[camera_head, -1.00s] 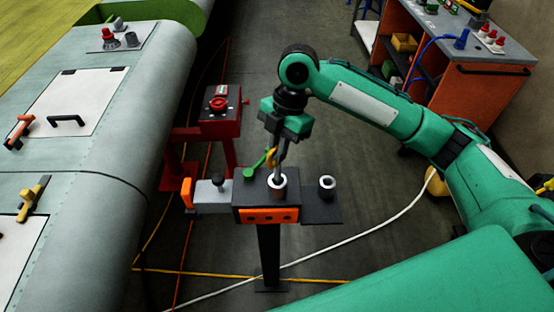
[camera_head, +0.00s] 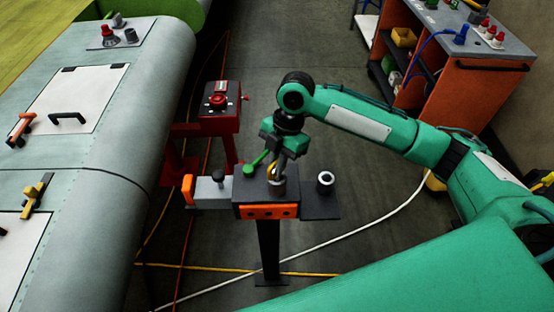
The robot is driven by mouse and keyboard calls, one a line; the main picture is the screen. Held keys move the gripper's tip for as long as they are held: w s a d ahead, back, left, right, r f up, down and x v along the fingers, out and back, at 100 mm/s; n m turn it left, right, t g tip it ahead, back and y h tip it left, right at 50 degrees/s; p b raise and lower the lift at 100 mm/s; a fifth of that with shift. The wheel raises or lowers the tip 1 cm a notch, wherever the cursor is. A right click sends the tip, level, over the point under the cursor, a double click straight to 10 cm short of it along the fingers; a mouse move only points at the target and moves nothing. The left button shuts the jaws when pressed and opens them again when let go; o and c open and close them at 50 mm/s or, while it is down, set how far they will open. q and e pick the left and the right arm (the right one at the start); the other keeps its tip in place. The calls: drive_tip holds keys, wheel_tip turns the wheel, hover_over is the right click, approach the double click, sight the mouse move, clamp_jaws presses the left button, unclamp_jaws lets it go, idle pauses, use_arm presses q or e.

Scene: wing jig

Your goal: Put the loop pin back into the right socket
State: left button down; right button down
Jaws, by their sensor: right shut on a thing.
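My right gripper (camera_head: 277,166) is above the dark fixture block (camera_head: 240,189), pointing down. The gripper and pin are right over the left socket (camera_head: 278,187), a pale ring on the block. The pin's lower end is hidden, so I cannot tell how far it is in this socket. The right socket (camera_head: 326,180), a white-rimmed ring with a dark hole, stands on the plate to the right and looks empty. My left gripper is out of view.
A green-knobbed lever (camera_head: 250,170) and a grey clamp with a black knob (camera_head: 216,181) are left of the gripper. A red stand (camera_head: 219,104) is behind. The grey wing (camera_head: 150,130) fills the left. An orange cart (camera_head: 450,75) is at back right.

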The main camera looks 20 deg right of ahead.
drive_tip(key=c, duration=1.5)
unclamp_jaws()
drive_tip(key=shift+r, duration=0.3)
drive_tip(key=shift+w+d+r, duration=0.1)
drive_tip(key=shift+r, duration=0.25)
drive_tip(key=shift+b+v, duration=1.85)
drive_tip(key=shift+v, duration=3.85)
drive_tip(key=shift+f, duration=0.1)
